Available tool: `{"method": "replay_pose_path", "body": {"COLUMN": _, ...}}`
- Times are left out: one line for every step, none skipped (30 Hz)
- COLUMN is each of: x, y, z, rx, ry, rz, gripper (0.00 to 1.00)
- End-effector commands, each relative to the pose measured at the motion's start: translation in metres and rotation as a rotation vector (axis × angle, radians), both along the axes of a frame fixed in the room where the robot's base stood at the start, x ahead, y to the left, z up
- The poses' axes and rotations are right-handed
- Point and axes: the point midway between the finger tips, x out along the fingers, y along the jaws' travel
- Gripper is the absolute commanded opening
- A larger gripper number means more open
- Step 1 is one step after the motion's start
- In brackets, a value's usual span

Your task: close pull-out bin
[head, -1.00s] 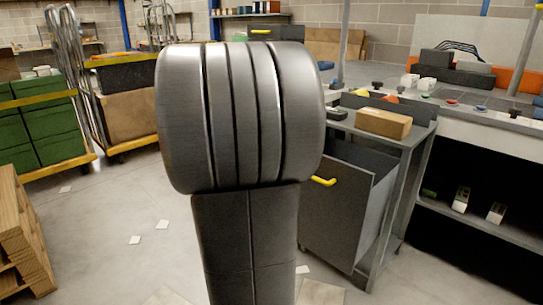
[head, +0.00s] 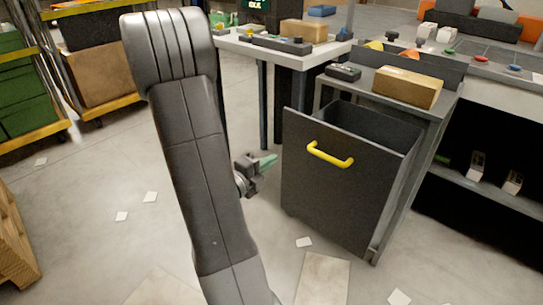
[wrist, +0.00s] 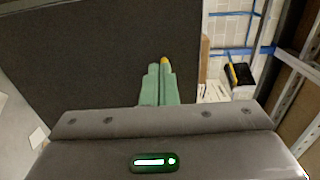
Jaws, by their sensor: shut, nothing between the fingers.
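The pull-out bin (head: 315,205) is a dark grey box with a yellow bar handle (head: 329,154) on its front. It stands out from under a grey bench, its top open and its inside dark. My gripper (head: 266,162), with green fingers, is left of the bin front, apparently short of the handle. In the wrist view my gripper's fingers (wrist: 160,84) are together and empty, in front of a large dark panel (wrist: 75,55), seemingly the bin front. A small yellow bit (wrist: 166,61) shows at the fingertips; I cannot tell whether they touch it.
A cardboard box (head: 407,87) and a small dark device (head: 343,71) lie on the grey bench (head: 445,102) around the bin. Another table (head: 262,47) stands behind. Yellow-edged carts and a wooden pallet (head: 12,245) are at left. The floor before the bin is mostly clear.

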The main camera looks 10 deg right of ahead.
Motion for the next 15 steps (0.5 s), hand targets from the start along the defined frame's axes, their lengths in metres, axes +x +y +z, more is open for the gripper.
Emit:
{"method": "replay_pose_path", "body": {"x": 0.005, "y": -0.007, "z": -0.001, "rx": 0.001, "ry": -0.001, "rz": -0.004, "gripper": 0.0}}
{"method": "replay_pose_path", "body": {"x": 0.008, "y": -0.011, "z": -0.001, "rx": 0.001, "ry": -0.001, "rz": -0.004, "gripper": 0.0}}
{"method": "replay_pose_path", "body": {"x": 0.013, "y": -0.017, "z": -0.001, "rx": 0.001, "ry": -0.001, "rz": -0.005, "gripper": 0.0}}
{"method": "replay_pose_path", "body": {"x": 0.016, "y": -0.021, "z": -0.001, "rx": 0.0, "ry": 0.0, "rz": -0.004, "gripper": 0.0}}
{"method": "replay_pose_path", "body": {"x": 0.02, "y": -0.025, "z": -0.001, "rx": 0.001, "ry": 0.001, "rz": -0.004, "gripper": 0.0}}
{"method": "replay_pose_path", "body": {"x": 0.025, "y": -0.031, "z": -0.001, "rx": -0.001, "ry": -0.001, "rz": -0.004, "gripper": 0.0}}
{"method": "replay_pose_path", "body": {"x": 0.028, "y": -0.035, "z": -0.001, "rx": 0.0, "ry": 0.0, "rz": -0.004, "gripper": 0.0}}
{"method": "replay_pose_path", "body": {"x": 0.032, "y": -0.039, "z": -0.001, "rx": 0.001, "ry": 0.001, "rz": -0.004, "gripper": 0.0}}
{"method": "replay_pose_path", "body": {"x": 0.037, "y": -0.045, "z": -0.001, "rx": 0.0, "ry": 0.0, "rz": -0.003, "gripper": 0.0}}
{"method": "replay_pose_path", "body": {"x": 0.041, "y": -0.049, "z": -0.001, "rx": 0.0, "ry": 0.0, "rz": -0.004, "gripper": 0.0}}
{"method": "replay_pose_path", "body": {"x": 0.044, "y": -0.054, "z": -0.002, "rx": 0.001, "ry": 0.001, "rz": -0.003, "gripper": 0.0}}
{"method": "replay_pose_path", "body": {"x": 0.049, "y": -0.059, "z": -0.001, "rx": -0.001, "ry": 0.001, "rz": -0.003, "gripper": 0.0}}
{"method": "replay_pose_path", "body": {"x": 0.052, "y": -0.063, "z": -0.001, "rx": -0.001, "ry": 0.001, "rz": -0.003, "gripper": 0.0}}
{"method": "replay_pose_path", "body": {"x": 0.056, "y": -0.067, "z": -0.001, "rx": -0.001, "ry": 0.001, "rz": -0.003, "gripper": 0.0}}
{"method": "replay_pose_path", "body": {"x": 0.06, "y": -0.072, "z": -0.001, "rx": -0.001, "ry": 0.001, "rz": -0.002, "gripper": 0.0}}
